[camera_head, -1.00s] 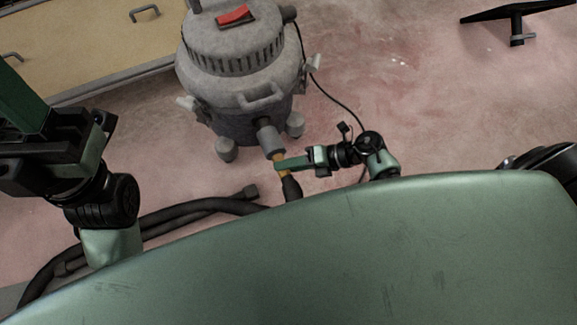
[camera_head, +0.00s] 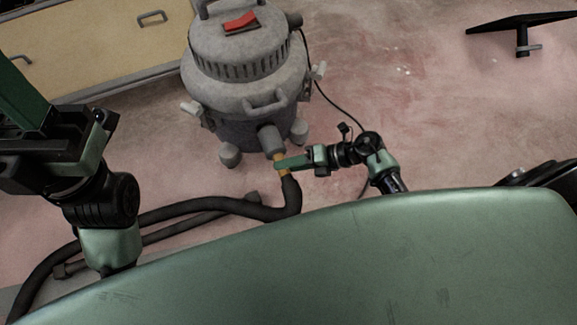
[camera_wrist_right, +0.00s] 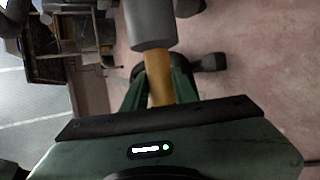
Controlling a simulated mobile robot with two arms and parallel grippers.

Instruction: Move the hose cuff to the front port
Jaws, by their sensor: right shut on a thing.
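The hose cuff (camera_head: 283,172) is a yellow-orange sleeve on the end of the black hose (camera_head: 289,194). My right gripper (camera_head: 281,163) is shut on it. The front port (camera_head: 270,139) is a grey cylinder low on the front of the grey vacuum. The cuff's far end meets the port's mouth in line with it; how deep it sits inside I cannot tell. In the right wrist view the cuff (camera_wrist_right: 158,85) lies between my fingers (camera_wrist_right: 160,78), with the port (camera_wrist_right: 149,25) directly beyond. My left gripper (camera_head: 20,95) is partly cut off at the left edge, away from the hose.
The vacuum (camera_head: 245,75) has a red switch, side latches and casters. Its black cord (camera_head: 335,98) runs behind my right arm. The hose loops left across the floor. A drawer cabinet (camera_head: 90,40) stands back left, and a black stand (camera_head: 520,30) back right.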

